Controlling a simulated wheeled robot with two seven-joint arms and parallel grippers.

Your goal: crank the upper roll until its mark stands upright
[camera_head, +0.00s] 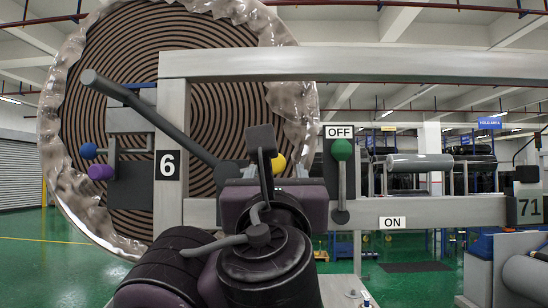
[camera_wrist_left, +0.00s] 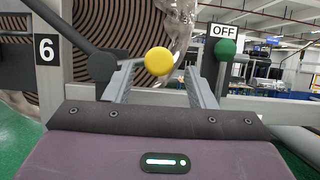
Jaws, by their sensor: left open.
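The large upper roll (camera_head: 190,45), with brown and black spiral layers in crinkled clear wrap, stands behind the frame. I cannot make out a mark on it. A dark grey crank bar (camera_head: 150,113) slants down right from its thick upper-left end; it also shows in the left wrist view (camera_wrist_left: 65,32). A yellow knob (camera_head: 278,163) sits near its lower end. My left gripper (camera_head: 270,172) is open, fingers pointing at the knob. In the left wrist view the yellow knob (camera_wrist_left: 158,61) appears between the fingertips (camera_wrist_left: 158,78), untouched. My right gripper is out of view.
A green-knobbed lever (camera_head: 341,150) stands at the OFF label, above an ON label (camera_head: 392,222). Blue (camera_head: 89,151) and purple (camera_head: 100,172) knobs sit left of a 6 plate (camera_head: 167,165).

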